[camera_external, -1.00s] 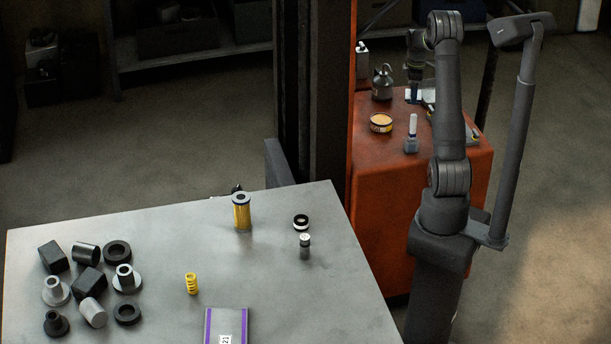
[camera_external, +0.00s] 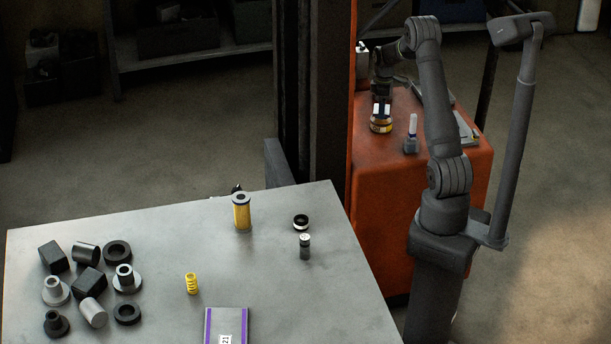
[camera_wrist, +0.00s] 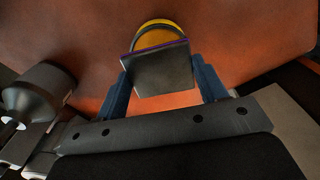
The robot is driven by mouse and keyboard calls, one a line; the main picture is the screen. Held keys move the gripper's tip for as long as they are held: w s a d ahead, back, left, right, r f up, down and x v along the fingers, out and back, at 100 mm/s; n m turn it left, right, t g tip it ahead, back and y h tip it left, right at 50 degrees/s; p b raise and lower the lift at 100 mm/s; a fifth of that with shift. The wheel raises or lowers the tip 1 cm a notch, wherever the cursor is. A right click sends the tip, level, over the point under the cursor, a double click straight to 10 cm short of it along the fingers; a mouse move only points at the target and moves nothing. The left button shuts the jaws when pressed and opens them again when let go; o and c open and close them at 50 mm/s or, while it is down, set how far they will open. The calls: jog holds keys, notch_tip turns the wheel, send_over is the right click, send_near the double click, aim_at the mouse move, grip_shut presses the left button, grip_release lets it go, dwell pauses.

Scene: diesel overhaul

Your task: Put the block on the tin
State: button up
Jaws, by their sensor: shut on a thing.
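The tin (camera_external: 381,126) stands on the red cabinet, a low round can with a yellow band. It also shows in the wrist view as a yellow rim (camera_wrist: 158,23) at the top, partly hidden by the block. The block (camera_wrist: 162,72) is dark grey with a purple edge, held between the blue fingers of my gripper (camera_wrist: 162,82). In the external view my gripper (camera_external: 381,108) is directly over the tin, fingers pointing down. The block is hard to make out there, and I cannot tell whether it touches the tin.
A white-capped bottle (camera_external: 411,135) stands right of the tin on the red cabinet (camera_external: 440,200). A grey can (camera_wrist: 38,98) is close on the left in the wrist view. The grey table (camera_external: 160,235) in front holds several parts, apart from my arm.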

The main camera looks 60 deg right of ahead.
jog(key=shift+f, duration=0.85)
jog(key=shift+f, duration=0.1)
jog(key=o, duration=1.1)
notch_tip(320, 180, up, 12)
